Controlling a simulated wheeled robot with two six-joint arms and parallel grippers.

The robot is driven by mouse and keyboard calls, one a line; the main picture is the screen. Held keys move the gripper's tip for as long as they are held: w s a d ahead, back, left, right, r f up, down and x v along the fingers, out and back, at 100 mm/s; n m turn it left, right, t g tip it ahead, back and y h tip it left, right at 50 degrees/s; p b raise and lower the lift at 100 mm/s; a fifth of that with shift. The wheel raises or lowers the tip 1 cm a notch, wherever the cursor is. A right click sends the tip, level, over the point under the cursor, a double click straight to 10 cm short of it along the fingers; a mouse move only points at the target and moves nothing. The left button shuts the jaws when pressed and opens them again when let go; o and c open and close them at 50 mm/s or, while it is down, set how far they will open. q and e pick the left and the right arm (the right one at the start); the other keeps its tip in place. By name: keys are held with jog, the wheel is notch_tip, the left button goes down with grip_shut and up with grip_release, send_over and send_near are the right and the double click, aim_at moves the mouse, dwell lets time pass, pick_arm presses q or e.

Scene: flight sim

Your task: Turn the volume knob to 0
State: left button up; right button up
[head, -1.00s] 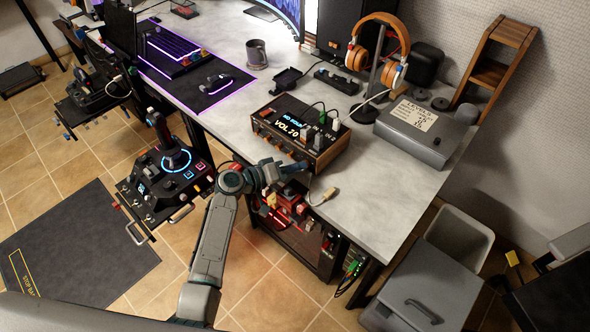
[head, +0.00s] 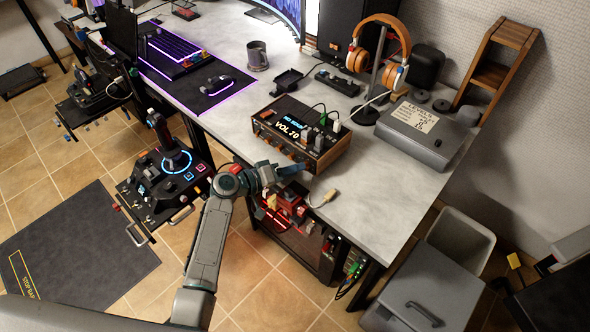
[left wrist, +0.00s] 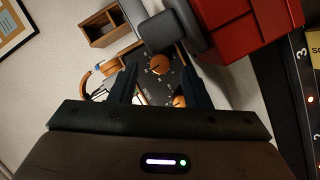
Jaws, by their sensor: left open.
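The audio box (head: 318,147), with wooden sides and a dark top, sits near the desk's front edge. Its display (head: 292,126) seems to read VOL 10. Small orange knobs line its front, partly hidden by my gripper at the right end. My left gripper (head: 290,176) is open just in front of the box's lower front. In the left wrist view its two dark fingers stand apart, with an orange knob (left wrist: 159,65) on a dark panel seen between them. A second orange knob (left wrist: 180,101) is partly covered nearby. I cannot tell which is the volume knob, or whether a finger touches one.
A cable with a tan plug (head: 324,199) lies right of the gripper. Headphones on a stand (head: 367,113) and a grey box with a paper label (head: 420,140) stand behind. A computer case (head: 290,240) is under the desk. The joystick panel (head: 160,180) is left.

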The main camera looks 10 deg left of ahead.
pick_arm(q)
jog(key=b+v, duration=0.2)
jog(key=v, duration=0.7)
jog(key=shift+s+a, duration=0.15)
jog(key=shift+a, duration=0.1)
pick_arm(e)
jog(key=shift+w+d+f, duration=0.1)
jog(key=shift+w+f, duration=0.1)
jog(key=shift+f, duration=0.3)
jog(key=shift+w+d+f, duration=0.1)
jog(key=shift+w+f, duration=0.1)
jog(key=shift+f, duration=0.25)
